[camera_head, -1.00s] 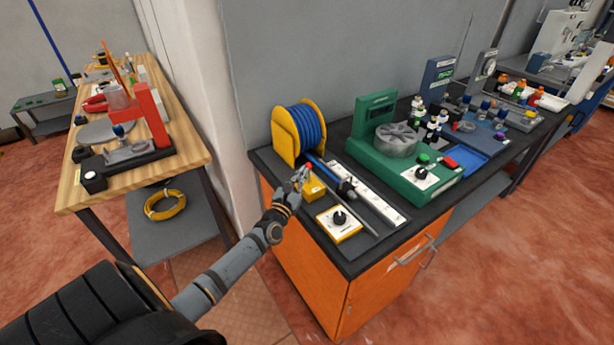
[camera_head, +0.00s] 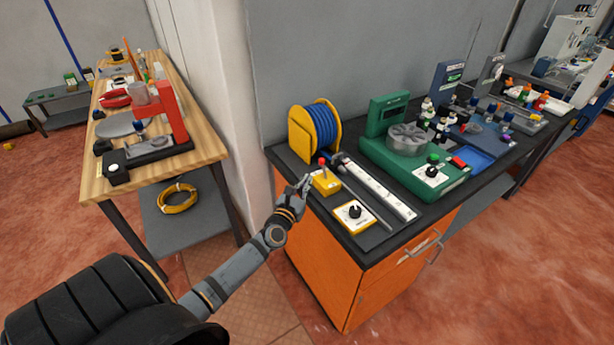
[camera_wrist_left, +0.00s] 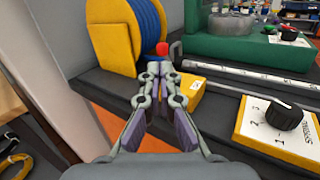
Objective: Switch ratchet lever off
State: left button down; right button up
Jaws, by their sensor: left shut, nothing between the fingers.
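The ratchet lever is a red-knobbed stick (camera_head: 322,162) on a small yellow box (camera_head: 326,182) near the front left corner of the black worktop. In the left wrist view the red knob (camera_wrist_left: 162,48) shows just beyond my fingertips, and the yellow box (camera_wrist_left: 190,92) is partly hidden behind the fingers. My left gripper (camera_head: 305,182) is shut and empty, just left of the yellow box. It also shows in the left wrist view (camera_wrist_left: 159,68). I cannot tell whether it touches the lever. My right gripper is not in view.
A yellow reel with blue hose (camera_head: 316,130) stands behind the lever. A yellow-edged dial box (camera_head: 354,216) and a white ruled rail (camera_head: 376,188) lie to the right. A green machine (camera_head: 412,165) stands further right. A wooden bench (camera_head: 95,185) is at left.

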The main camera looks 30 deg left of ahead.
pick_arm(q)
jog(key=shift+d+v, duration=0.35)
jog(key=shift+v, duration=2.4)
jog(key=s+f+m+g+h, duration=0.1)
jog(key=s+f+m+g, duration=0.35)
jog(key=f+m, duration=0.75)
jog(key=s+f+m+g+h, duration=0.1)
jog(key=s+f+m+g, duration=0.4)
jog(key=f, duration=1.3)
jog(key=s+d+f+m+g, duration=0.2)
jog(key=s+f+m, duration=0.4)
jog(key=s, duration=0.4)
jog(key=s+d+f+m+g, duration=0.3)
jog(key=s+f+m, duration=0.4)
jog(key=s, duration=0.4)
jog(key=s+d+f+m+g, duration=0.2)
jog(key=s+f+m, duration=0.5)
jog(key=s, duration=0.4)
jog(key=shift+d+m+h, duration=0.4)
jog(key=shift+d, duration=0.3)
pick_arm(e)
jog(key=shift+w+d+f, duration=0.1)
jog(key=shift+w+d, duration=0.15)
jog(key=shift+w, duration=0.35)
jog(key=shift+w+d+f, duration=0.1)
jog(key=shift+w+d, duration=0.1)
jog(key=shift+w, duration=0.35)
